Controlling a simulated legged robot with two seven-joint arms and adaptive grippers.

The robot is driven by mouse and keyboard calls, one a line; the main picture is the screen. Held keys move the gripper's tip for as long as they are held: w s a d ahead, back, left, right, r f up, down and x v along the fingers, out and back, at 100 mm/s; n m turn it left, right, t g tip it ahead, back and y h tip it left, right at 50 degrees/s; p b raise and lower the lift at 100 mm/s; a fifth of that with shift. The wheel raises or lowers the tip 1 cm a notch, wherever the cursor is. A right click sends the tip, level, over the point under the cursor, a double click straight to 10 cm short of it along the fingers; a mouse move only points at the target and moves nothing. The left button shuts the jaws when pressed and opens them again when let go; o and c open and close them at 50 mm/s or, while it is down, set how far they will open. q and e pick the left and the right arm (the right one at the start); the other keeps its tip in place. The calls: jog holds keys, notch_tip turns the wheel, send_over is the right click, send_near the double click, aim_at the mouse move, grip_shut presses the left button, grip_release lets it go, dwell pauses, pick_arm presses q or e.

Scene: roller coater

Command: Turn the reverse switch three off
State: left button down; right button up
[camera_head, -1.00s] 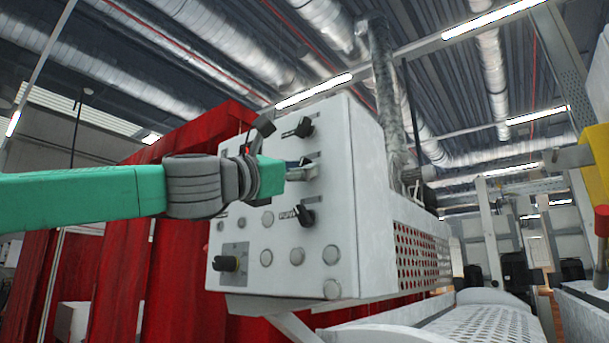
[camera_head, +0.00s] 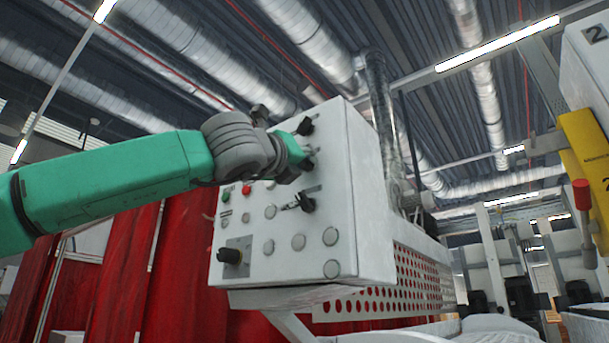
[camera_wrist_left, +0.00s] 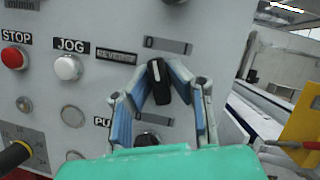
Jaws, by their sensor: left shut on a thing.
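The reverse switch is a black rotary knob (camera_wrist_left: 158,82) with a white mark, on the white control panel, right of the "REVERSE" label (camera_wrist_left: 117,56) in the left wrist view. My left gripper (camera_wrist_left: 158,74) is shut on this knob, one blue-padded finger on each side. The knob stands nearly upright, its top tilted slightly left. In the head view my left gripper (camera_head: 303,153) is against the panel at the middle of three black knobs and hides most of that knob.
The control box (camera_head: 350,200) has another black knob above (camera_head: 305,126) and one below (camera_head: 305,202). A red stop button (camera_wrist_left: 14,58) and a white jog button (camera_wrist_left: 67,68) are at left. Red curtains (camera_head: 120,270) hang behind. A yellow part (camera_head: 585,150) stands at right.

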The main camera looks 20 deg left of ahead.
pick_arm(q)
jog(key=shift+w+d+f+n+y+b, duration=0.15)
jog(key=shift+n+y+b, duration=0.3)
jog(key=shift+n, duration=0.65)
jog(key=c, duration=1.5)
grip_release()
jog(key=shift+a, duration=0.25)
jog(key=shift+c, duration=0.2)
jog(key=v, duration=1.1)
jog(key=shift+s, duration=0.4)
jog(key=shift+a+f, duration=0.1)
